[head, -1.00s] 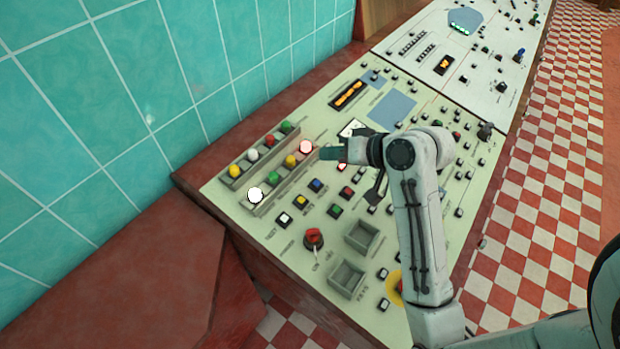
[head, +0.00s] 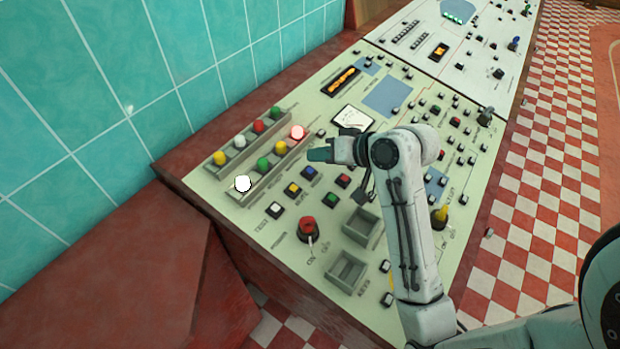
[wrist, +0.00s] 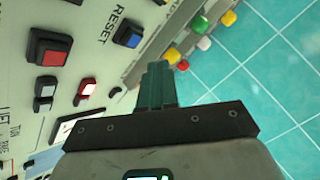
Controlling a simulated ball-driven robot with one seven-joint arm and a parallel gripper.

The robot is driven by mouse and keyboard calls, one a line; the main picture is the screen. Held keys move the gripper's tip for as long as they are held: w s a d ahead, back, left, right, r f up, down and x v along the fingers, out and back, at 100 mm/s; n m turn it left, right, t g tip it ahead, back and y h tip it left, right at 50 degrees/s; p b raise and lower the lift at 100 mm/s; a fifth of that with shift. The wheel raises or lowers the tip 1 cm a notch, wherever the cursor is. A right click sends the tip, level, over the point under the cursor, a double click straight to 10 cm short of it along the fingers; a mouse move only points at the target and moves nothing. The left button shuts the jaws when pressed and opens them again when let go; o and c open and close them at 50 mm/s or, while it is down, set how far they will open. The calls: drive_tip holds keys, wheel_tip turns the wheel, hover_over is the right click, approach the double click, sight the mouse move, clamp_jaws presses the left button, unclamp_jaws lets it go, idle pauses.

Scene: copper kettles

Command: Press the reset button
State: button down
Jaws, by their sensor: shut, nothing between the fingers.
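The reset button is a blue square cap in a dark frame (wrist: 128,35), with the word RESET printed beside it in the wrist view. In the head view the blue button (head: 309,172) sits in a row with a yellow and a white button. My gripper (head: 316,154) is shut and empty, its teal fingers over the console just above the blue button in the picture. In the wrist view the fingers (wrist: 157,75) point to the lower right of the blue button, apart from it in the picture. Their height above the panel is hard to tell.
Two rails of coloured lamps (head: 262,163) lie left of my gripper. A red rotary switch (head: 307,228) and two open square trays (head: 346,270) are nearer. A red button (head: 343,180) is close by. A teal tiled wall (head: 100,90) bounds the left.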

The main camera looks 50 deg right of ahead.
drive_tip(key=shift+w+f+b, duration=0.2)
drive_tip(key=shift+f+b, duration=0.15)
drive_tip(key=shift+f, duration=0.7)
drive_tip(key=shift+f, duration=0.1)
idle(1.2)
drive_tip(key=shift+w+f, duration=0.1)
drive_tip(key=shift+f, duration=0.15)
drive_tip(key=shift+f, duration=0.4)
idle(0.6)
drive_tip(key=shift+r, duration=0.1)
drive_tip(key=shift+r+p, duration=0.7)
drive_tip(key=shift+p, duration=0.25)
drive_tip(key=r+p, duration=0.2)
drive_tip(key=s+r+p, duration=0.1)
drive_tip(key=r+p, duration=0.2)
drive_tip(key=shift+s, duration=0.1)
